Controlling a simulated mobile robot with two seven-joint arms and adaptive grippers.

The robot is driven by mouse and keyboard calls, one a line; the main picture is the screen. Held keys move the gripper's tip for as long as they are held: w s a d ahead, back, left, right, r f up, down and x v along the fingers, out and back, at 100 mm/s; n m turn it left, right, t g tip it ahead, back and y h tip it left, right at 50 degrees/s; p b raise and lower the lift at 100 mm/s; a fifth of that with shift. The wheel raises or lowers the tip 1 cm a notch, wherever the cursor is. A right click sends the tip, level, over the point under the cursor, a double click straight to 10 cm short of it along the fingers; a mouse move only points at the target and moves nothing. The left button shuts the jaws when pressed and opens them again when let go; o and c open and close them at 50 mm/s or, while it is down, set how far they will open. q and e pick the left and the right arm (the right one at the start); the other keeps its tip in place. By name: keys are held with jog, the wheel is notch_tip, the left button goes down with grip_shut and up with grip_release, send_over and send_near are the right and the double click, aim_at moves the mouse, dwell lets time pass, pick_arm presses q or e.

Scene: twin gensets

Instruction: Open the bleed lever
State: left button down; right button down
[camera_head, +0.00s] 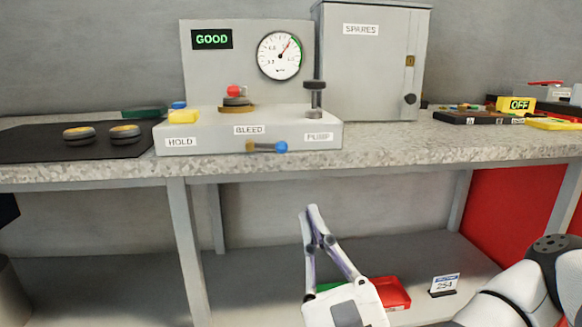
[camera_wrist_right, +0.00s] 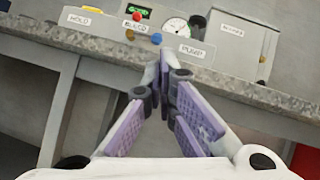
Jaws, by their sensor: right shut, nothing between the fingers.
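The bleed lever (camera_head: 267,147) is on the front face of a grey test box (camera_head: 210,137), under the BLEED label (camera_head: 249,130). It is a brass piece at the left with a blue ball at its right end, lying about horizontal. In the right wrist view the lever's blue ball (camera_wrist_right: 156,38) shows near the top, beyond the fingers. My right gripper (camera_head: 312,208) is shut and empty, below the front edge of the bench and apart from the lever. The fingertips also show in the right wrist view (camera_wrist_right: 165,62). My left gripper is not in view.
A gauge (camera_head: 280,55) and a GOOD display (camera_head: 212,39) stand behind the box. A black PUMP post (camera_head: 315,98) rises at its right end, with a SPARES cabinet (camera_head: 370,65) behind. The bench edge (camera_head: 400,154) runs above my gripper. A red tray (camera_head: 392,292) is on the lower shelf.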

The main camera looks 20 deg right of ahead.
aim_at(286, 144)
jog(key=x, duration=1)
jog(key=shift+w+r, duration=0.15)
jog(key=shift+w, duration=0.1)
jog(key=shift+d+r+n+y+p, duration=0.1)
jog(key=shift+r+n+y+p, duration=0.3)
jog(key=shift+n+y, duration=0.35)
jog(key=shift+n+y+p, duration=0.35)
jog(key=shift+n+p, duration=0.05)
jog(key=shift+n, duration=0.15)
